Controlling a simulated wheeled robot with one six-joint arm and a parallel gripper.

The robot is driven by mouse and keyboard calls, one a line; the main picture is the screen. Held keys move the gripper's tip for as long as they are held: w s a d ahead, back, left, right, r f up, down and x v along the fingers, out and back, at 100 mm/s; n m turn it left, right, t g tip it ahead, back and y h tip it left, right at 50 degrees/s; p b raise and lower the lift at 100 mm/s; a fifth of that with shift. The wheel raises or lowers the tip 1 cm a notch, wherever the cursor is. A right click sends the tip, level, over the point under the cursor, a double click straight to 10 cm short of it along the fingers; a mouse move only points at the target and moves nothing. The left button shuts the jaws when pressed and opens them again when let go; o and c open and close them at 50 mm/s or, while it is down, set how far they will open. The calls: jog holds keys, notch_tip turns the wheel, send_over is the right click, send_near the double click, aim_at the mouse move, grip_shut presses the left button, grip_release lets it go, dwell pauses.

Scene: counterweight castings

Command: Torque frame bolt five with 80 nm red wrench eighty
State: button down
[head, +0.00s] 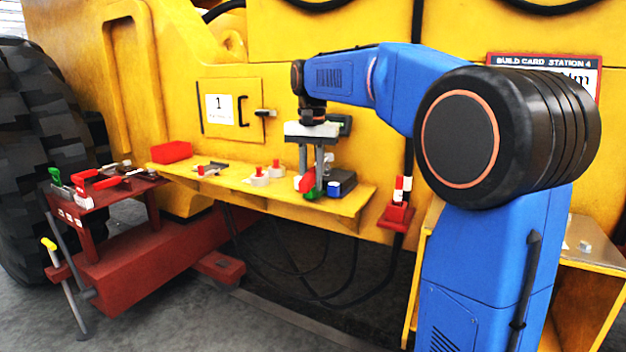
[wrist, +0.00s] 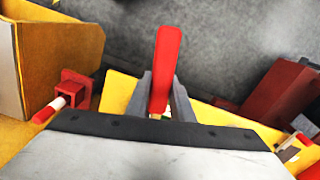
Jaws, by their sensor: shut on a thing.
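My gripper (head: 313,190) points down at the right part of the yellow shelf, shut on a red handle (head: 306,184). In the wrist view the red handle (wrist: 165,65) stands between the two grey fingers (wrist: 158,100) and reaches out past them. Its working end is hidden, so I cannot tell whether it is the 80 Nm wrench. Other red-handled tools (head: 108,183) and a green-handled tool (head: 56,177) lie on the dark red stand (head: 85,203) at the left. I cannot make out frame bolt five.
The yellow shelf (head: 225,185) carries a red bin (head: 171,152), white pieces with red tops (head: 260,178) and a dark box (head: 342,182). A blue piece (head: 333,188) is close beside my fingers. A red holder (head: 397,216) hangs right of the shelf. Cables hang below.

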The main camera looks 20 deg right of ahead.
jog(key=shift+w+a+m, duration=1.4)
jog(key=shift+w+a, duration=0.3)
jog(key=shift+w, duration=0.1)
dwell(1.4)
jog(key=shift+w+a+m, duration=0.55)
jog(key=shift+w+m, duration=0.1)
jog(key=shift+w, duration=0.25)
jog(key=shift+w+a+m, duration=0.5)
jog(key=shift+w+m, duration=0.15)
jog(key=shift+w, duration=0.2)
dwell(1.0)
jog(key=shift+s+d+n, duration=0.45)
jog(key=shift+s+n, duration=0.05)
jog(key=shift+s, duration=0.25)
jog(key=shift+s+d+n, duration=0.4)
jog(key=shift+s+n, duration=0.1)
jog(key=shift+s, duration=0.2)
dwell(0.6)
